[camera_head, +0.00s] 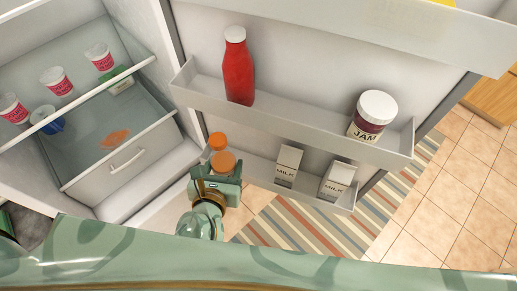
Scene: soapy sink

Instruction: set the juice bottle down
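The juice bottle (222,161), with an orange cap and an orange upper body, stands out at the centre left, in front of the fridge opening. My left gripper (217,182) is around its lower part and appears shut on it. The gripper hides the bottle's lower end, so I cannot tell whether it touches a surface. The bottle looks close to upright, beside the left end of the lower door shelf (255,176). My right gripper does not show.
The upper door shelf (300,118) holds a red bottle (239,70) and a jam jar (373,115), with free room between them. Two milk cartons (288,165) stand on the lower door shelf. Pink-and-white cups (56,80) stand inside the fridge above a drawer (125,160).

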